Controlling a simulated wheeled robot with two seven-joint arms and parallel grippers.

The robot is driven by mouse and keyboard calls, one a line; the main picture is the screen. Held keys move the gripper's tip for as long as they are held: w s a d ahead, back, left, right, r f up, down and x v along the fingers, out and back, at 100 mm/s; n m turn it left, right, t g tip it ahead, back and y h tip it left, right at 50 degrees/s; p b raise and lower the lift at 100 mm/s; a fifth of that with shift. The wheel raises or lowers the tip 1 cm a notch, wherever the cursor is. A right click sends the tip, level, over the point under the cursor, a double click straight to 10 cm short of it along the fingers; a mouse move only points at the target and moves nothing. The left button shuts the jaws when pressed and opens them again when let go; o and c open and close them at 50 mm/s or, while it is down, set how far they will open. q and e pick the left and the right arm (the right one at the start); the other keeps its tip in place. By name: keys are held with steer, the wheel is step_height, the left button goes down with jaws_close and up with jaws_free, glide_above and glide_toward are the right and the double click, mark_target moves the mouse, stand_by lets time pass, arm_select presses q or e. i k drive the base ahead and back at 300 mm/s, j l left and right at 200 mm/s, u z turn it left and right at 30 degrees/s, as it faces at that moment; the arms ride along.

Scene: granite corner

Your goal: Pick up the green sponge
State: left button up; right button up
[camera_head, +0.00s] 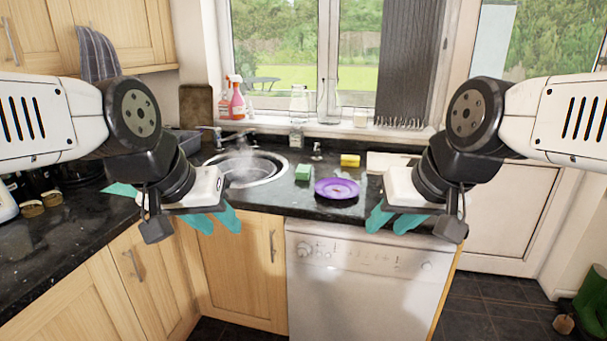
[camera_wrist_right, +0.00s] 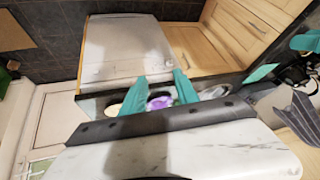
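The green sponge (camera_head: 303,172) lies on the dark counter between the sink and a purple plate (camera_head: 337,188). I cannot make it out in the right wrist view. My left gripper (camera_head: 216,221) is open and empty, in front of the counter edge to the left of the sponge. My right gripper (camera_head: 394,220) is open and empty, in front of the counter to the right of the plate. In the right wrist view, my right gripper's teal fingers (camera_wrist_right: 160,92) are apart, with the purple plate (camera_wrist_right: 158,102) seen between them.
A yellow sponge (camera_head: 350,160) lies behind the plate. A round sink (camera_head: 262,180) with a tap is left of the green sponge. A pale board (camera_head: 385,161) lies at right. Bottles (camera_head: 236,100) stand by the window. A white dishwasher (camera_head: 360,275) is under the counter.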

mark_target(302, 172)
steer(key=i+j, duration=0.85)
steer(key=i, duration=0.25)
steer(key=i+j, duration=0.45)
steer(key=i+u, duration=0.05)
steer(key=i, duration=0.05)
